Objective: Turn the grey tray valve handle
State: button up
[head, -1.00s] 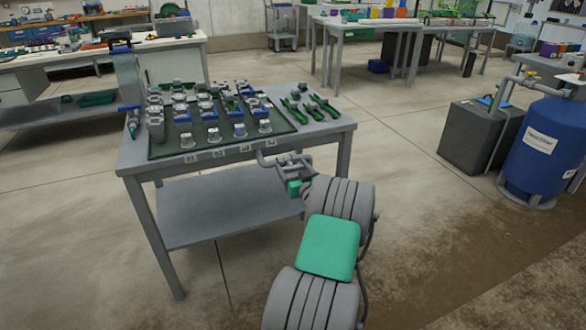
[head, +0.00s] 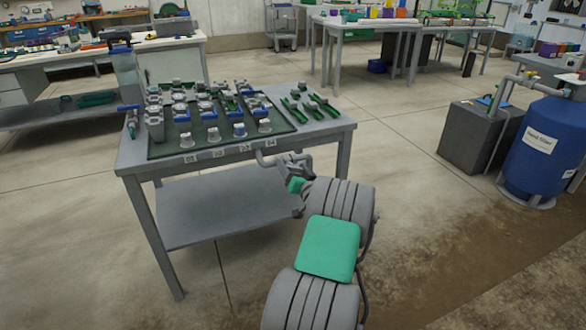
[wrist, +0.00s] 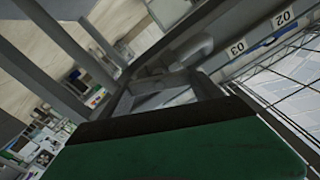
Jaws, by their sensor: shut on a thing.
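The grey tray valve shows as a bent grey pipe (head: 264,160) at the front right edge of the tray (head: 215,151). In the wrist view the same grey pipe (wrist: 192,50) bends down to the grey handle (wrist: 165,92). My gripper (head: 288,165) is at the handle, just off the front edge of the table, and is shut on it. The handle is mostly hidden by my gripper in the head view. The dark and green part low in the wrist view is mine and covers the near side of the grip.
The grey table (head: 135,163) carries the tray with several blue and grey fittings. Loose green parts (head: 310,104) lie on its right side. Number labels (head: 218,153) run along its front. A blue tank (head: 535,150) and a grey box (head: 480,138) stand at right. Floor between is clear.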

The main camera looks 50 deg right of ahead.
jog(key=m, duration=0.3)
jog(key=m+p, duration=0.1)
jog(key=m, duration=0.2)
jog(key=shift+s+d+f, duration=0.1)
jog(key=shift+s+d, duration=0.05)
jog(key=shift+s, duration=0.05)
jog(key=m+p, duration=0.1)
jog(key=m, duration=0.2)
jog(key=m+p, duration=0.1)
jog(key=m, duration=0.2)
jog(key=shift+d+f+m, duration=0.1)
jog(key=shift+f+m, duration=0.1)
jog(key=shift+m, duration=0.1)
jog(key=o, duration=1.2)
jog(key=shift+s, duration=0.1)
jog(key=shift+o, duration=0.9)
jog(key=p+v, duration=0.1)
jog(key=v, duration=0.6)
jog(key=shift+s+a, duration=0.2)
jog(key=shift+a, duration=0.1)
